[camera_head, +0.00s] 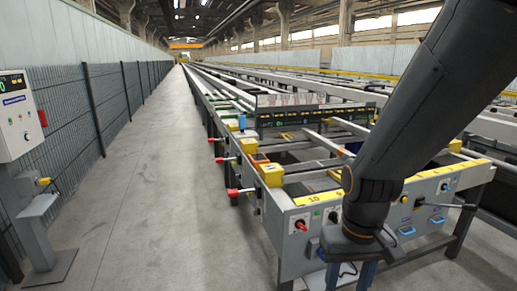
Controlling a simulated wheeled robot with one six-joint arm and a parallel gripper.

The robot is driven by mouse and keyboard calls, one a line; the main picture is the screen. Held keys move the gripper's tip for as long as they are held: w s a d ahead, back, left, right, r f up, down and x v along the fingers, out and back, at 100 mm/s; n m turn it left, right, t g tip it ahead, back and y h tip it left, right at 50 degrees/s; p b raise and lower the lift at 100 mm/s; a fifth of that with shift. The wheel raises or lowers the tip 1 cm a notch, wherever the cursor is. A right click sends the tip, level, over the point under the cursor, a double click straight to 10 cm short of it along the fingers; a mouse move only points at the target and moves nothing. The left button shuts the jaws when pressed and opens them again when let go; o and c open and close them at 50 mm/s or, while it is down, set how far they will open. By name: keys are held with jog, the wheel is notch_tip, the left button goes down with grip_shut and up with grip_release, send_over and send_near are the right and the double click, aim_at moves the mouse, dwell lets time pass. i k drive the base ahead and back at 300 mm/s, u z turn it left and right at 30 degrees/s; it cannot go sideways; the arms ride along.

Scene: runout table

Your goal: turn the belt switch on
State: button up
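The runout table (284,243) has a grey front panel with yellow strips and several controls. A small round control with red on it (300,226) and a dark knob (333,215) sit on the panel left of my arm. Which control is the belt switch, and its setting, I cannot tell. My gripper (348,281) hangs below my wrist at the bottom edge, in front of the panel. Its two dark-blue fingers stand apart with a gap between them, and no held object shows. The fingertips are cut off by the frame. My arm hides part of the panel.
Red-tipped levers (236,191) stick out from the table's left side. The concrete aisle (150,200) is clear. Blue handles (407,231) are right of my arm.

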aim_at(299, 224)
jog(key=z, duration=0.1)
jog(key=k, duration=0.35)
jog(key=u, duration=0.05)
